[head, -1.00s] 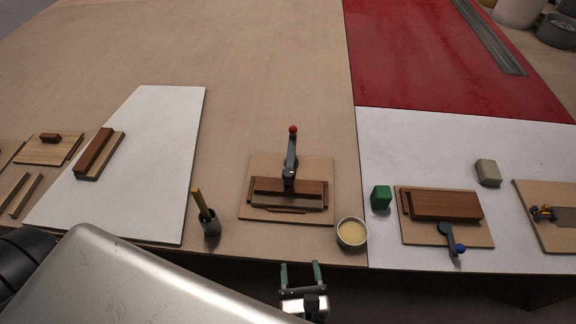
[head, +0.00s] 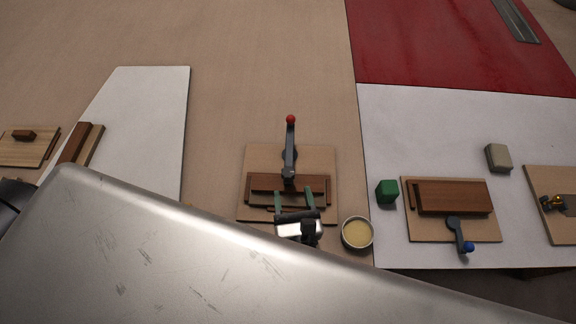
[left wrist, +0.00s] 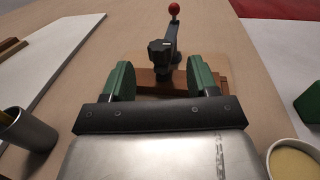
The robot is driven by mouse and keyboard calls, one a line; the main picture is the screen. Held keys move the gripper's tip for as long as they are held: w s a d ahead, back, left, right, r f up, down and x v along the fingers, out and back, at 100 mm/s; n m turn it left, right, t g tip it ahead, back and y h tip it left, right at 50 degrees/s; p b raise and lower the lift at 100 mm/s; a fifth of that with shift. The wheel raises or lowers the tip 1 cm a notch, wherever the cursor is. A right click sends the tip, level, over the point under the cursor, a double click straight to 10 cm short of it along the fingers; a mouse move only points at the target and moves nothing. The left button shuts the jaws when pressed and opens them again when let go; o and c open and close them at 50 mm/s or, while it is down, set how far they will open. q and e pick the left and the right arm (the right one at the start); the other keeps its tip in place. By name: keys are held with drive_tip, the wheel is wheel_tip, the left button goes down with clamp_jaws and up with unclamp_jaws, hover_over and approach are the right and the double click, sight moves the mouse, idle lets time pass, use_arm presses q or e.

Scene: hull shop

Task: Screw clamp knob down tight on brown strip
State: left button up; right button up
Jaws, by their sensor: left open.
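The clamp (head: 290,150) has a dark arm with a red ball end and stands upright on a tan board (head: 326,158). Its black clamp knob (left wrist: 159,48) shows clearly in the left wrist view, above the brown strip. In the head view the knob (head: 288,173) is small and dark. The brown strip (head: 260,182) lies across the board under the clamp, partly hidden. My left gripper (head: 293,192) is open and empty, with green fingers over the strip's near side. In the left wrist view the knob is beyond and between the fingertips, apart from them. My right gripper is out of view.
A cup of pale yellow stuff (head: 357,234) stands close right of my left gripper. A green block (head: 387,191) and a second clamp board (head: 421,232) with a blue-ended lever are further right. A dark holder (left wrist: 30,133) stands at left. Bare bench lies behind the clamp.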

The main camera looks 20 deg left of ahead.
sight(289, 178)
use_arm(q)
drive_tip(key=p+x, duration=0.1)
drive_tip(key=x, duration=0.4)
drive_tip(key=shift+w, duration=0.1)
drive_tip(key=shift+x, duration=0.8)
drive_tip(key=shift+f, duration=0.1)
drive_tip(key=c, duration=0.9)
drive_tip(key=shift+c, duration=0.2)
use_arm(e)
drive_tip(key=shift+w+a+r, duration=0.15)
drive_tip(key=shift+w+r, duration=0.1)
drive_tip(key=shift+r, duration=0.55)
use_arm(q)
drive_tip(key=shift+a, duration=0.1)
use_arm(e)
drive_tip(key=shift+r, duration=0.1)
